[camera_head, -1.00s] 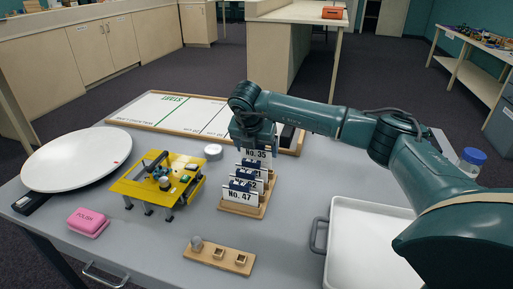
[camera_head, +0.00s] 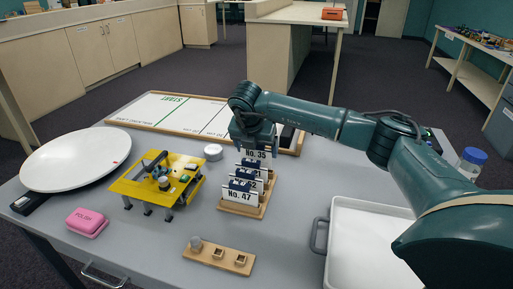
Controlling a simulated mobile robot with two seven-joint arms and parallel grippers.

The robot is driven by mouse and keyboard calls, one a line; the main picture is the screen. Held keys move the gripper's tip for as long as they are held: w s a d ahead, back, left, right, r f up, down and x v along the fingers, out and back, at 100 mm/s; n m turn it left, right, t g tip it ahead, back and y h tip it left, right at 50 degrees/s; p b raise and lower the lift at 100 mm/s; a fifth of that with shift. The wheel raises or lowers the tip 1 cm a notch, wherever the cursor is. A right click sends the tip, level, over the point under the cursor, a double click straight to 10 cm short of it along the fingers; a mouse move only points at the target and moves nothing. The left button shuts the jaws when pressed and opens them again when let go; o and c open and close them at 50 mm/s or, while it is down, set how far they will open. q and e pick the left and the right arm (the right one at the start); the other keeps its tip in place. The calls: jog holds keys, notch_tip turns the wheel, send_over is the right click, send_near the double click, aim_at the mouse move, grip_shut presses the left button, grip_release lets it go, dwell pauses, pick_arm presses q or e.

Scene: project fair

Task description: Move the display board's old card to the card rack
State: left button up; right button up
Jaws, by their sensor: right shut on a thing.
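The card rack (camera_head: 236,208) is a wooden stand in the middle of the table with several white numbered cards in a row. The front card reads No. 47 (camera_head: 240,197). The rear card, No. 35 (camera_head: 256,154), is at the back of the rack. My right gripper (camera_head: 252,146) points down over the back of the rack and is shut on the No. 35 card at its top edge. Whether that card's lower edge sits in a slot is hidden by the cards in front. My left gripper is out of view. I cannot identify the display board for certain.
A yellow raised stand (camera_head: 157,183) with small parts is left of the rack. A white round disc (camera_head: 75,158), a pink polish block (camera_head: 87,222), a wooden peg block (camera_head: 218,256), a marked START board (camera_head: 182,113) and a white tray (camera_head: 370,245) surround it.

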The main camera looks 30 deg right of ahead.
jog(key=shift+f+b, duration=1.1)
jog(key=shift+f, duration=0.2)
dwell(1.6)
jog(key=o, duration=0.9)
jog(key=shift+c, duration=0.2)
jog(key=shift+r+p, duration=2.3)
jog(key=shift+r, duration=1.45)
